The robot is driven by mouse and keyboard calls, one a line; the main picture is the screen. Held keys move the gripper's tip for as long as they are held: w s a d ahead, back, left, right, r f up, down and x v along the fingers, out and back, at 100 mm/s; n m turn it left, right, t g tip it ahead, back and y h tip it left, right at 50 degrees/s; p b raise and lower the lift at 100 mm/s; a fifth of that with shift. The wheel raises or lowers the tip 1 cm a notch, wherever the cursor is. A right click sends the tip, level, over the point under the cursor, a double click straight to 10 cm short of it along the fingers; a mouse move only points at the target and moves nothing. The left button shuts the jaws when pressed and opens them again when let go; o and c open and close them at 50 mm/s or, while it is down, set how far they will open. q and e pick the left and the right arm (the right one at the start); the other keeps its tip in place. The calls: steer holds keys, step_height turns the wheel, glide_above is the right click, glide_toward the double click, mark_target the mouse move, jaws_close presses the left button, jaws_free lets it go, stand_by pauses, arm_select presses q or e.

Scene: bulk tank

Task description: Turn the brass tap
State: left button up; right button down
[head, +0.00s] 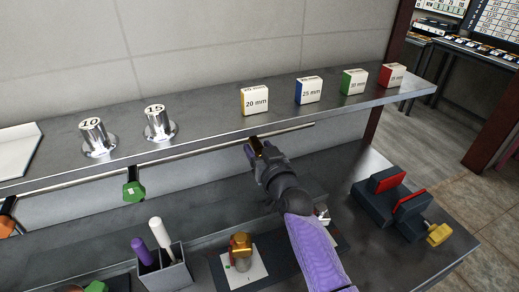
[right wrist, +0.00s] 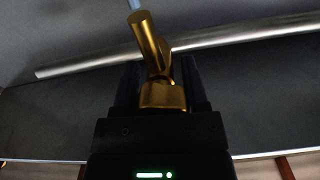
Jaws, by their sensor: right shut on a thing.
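The brass tap (right wrist: 152,45) is gold-coloured, with a slanted cylindrical part at its top and a blockier part (right wrist: 162,95) lower down. In the right wrist view its lower part is between the dark fingers of my right gripper (right wrist: 158,85), which is shut on it. In the head view my right gripper (head: 257,148) is just below the shelf's front edge, by the metal pipe (head: 290,129). Only a little of the brass shows there; the fingers hide most of it. My left gripper is not in view.
Coloured boxes, such as the 20 mm box (head: 255,100), and two metal cylinders stand on the shelf (head: 205,125). A green tap (head: 133,190) hangs at left. Below are a pen holder (head: 165,273), another brass piece (head: 240,250) and a dark vise (head: 392,205).

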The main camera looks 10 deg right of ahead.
steer(key=shift+r+m, duration=0.1)
steer(key=shift+m, duration=0.6)
steer(key=shift+m+p, duration=0.35)
steer(key=shift+m, duration=0.35)
steer(key=shift+c, duration=0.5)
jaws_free()
steer(key=s+d+p, duration=0.2)
steer(key=s, duration=0.7)
steer(key=shift+s+p, duration=0.3)
steer(key=shift+s, duration=0.1)
